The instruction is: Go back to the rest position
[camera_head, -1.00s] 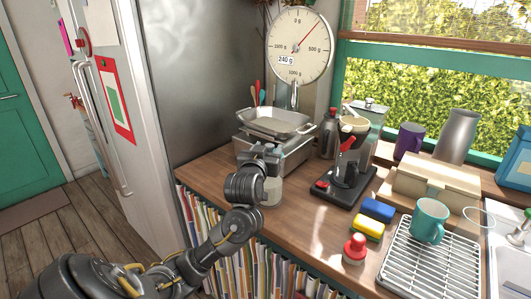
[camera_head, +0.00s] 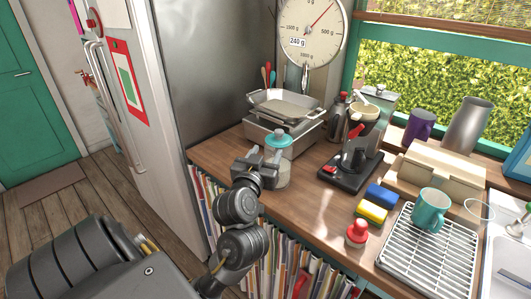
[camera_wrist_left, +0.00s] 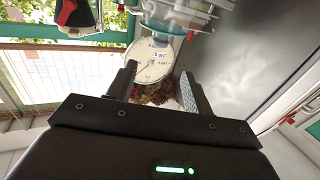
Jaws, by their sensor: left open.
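My left gripper (camera_head: 264,158) is in front of the glass jar with a teal lid (camera_head: 279,138), near the counter's front edge. Its jaws are open. The wrist view shows the two fingers (camera_wrist_left: 157,82) apart with nothing held between them; the scale's dial shows in the gap behind. The gripper partly hides the jar, and I cannot tell whether it touches it. My right gripper is in neither view.
A scale with a metal pan (camera_head: 284,108) stands behind the jar; its dial (camera_head: 311,30) also shows in the wrist view (camera_wrist_left: 150,62). A black device (camera_head: 352,165), sponges (camera_head: 372,211), a red-knobbed item (camera_head: 357,234) and a dish rack (camera_head: 428,256) stand to the right. A fridge (camera_head: 150,110) borders the left.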

